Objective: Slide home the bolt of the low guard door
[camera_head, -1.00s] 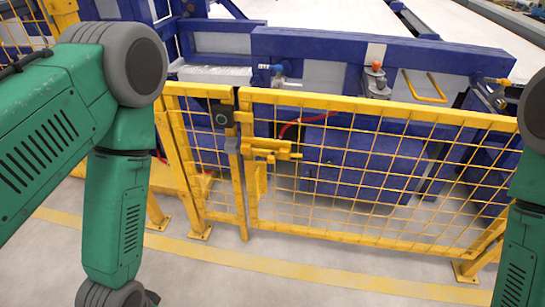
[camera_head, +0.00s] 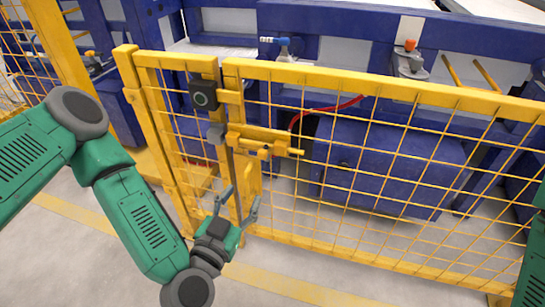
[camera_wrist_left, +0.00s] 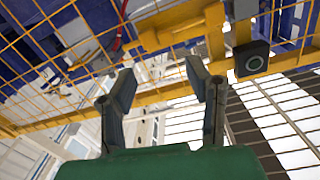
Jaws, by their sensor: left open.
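The low guard door (camera_head: 390,160) is a yellow frame with wire mesh, its latch-side edge close beside the yellow post. The yellow bolt (camera_head: 262,140) lies level near the door's top left corner, its rod end sticking out to the right. A grey block (camera_head: 216,134) sits on the post side, left of the bolt; I cannot tell whether the rod enters it. My left gripper (camera_head: 238,196) is open and empty, below the bolt and in front of the post. In the left wrist view, its fingers (camera_wrist_left: 160,78) point toward the bolt (camera_wrist_left: 180,25), apart from it. My right gripper is out of view.
A black box with a green ring (camera_head: 203,96) is mounted on the post above the grey block. Blue machinery (camera_head: 390,160) and a red hose (camera_head: 330,112) stand behind the mesh. The floor in front, with a yellow stripe (camera_head: 290,288), is clear.

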